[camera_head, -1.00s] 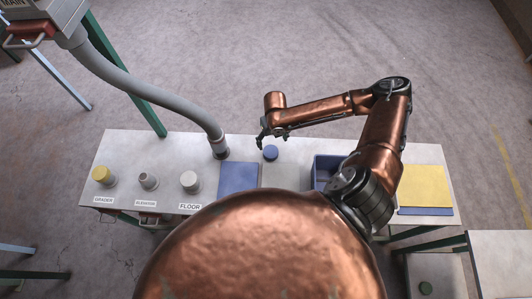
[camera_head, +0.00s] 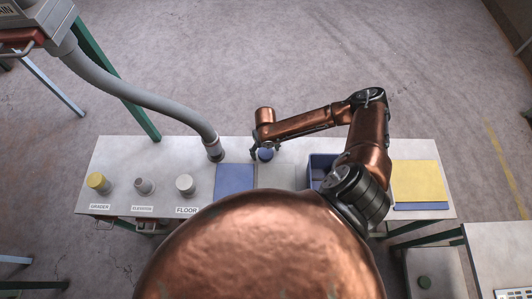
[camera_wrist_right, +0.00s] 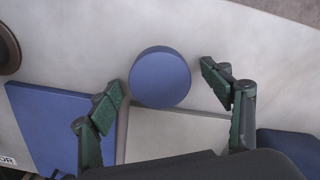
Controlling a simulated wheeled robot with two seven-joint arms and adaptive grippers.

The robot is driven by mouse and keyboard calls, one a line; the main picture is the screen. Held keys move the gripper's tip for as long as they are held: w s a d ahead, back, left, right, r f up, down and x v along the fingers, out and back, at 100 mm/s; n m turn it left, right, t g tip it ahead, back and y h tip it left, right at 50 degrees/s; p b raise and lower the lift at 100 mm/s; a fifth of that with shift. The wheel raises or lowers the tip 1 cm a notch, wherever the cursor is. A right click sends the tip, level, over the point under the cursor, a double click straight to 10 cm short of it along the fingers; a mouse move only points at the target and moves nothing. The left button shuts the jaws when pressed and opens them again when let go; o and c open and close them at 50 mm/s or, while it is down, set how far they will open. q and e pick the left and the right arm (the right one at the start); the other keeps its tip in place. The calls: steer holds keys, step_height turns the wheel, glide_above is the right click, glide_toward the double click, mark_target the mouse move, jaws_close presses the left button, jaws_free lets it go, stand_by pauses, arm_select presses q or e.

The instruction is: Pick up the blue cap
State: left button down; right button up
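The blue cap (camera_head: 265,155) stands near the back edge of the white table, behind a grey panel. In the right wrist view the cap (camera_wrist_right: 160,77) is a round blue disc at the upper middle. My right gripper (camera_wrist_right: 163,82) is open, one finger on each side of the cap with gaps between. In the head view my right gripper (camera_head: 261,152) is low over the cap and partly covers it. Whether the fingers are down at the cap's height is hard to tell. My left gripper does not show.
A blue mat (camera_head: 234,181) lies left of the cap, near the grey hose's end (camera_head: 214,150). A blue bin (camera_head: 318,162) stands to the right, then a yellow panel (camera_head: 416,180). Yellow (camera_head: 97,182), grey (camera_head: 144,186) and white (camera_head: 185,184) capped stubs stand at the left.

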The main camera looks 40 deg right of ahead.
steer(key=c, duration=0.9)
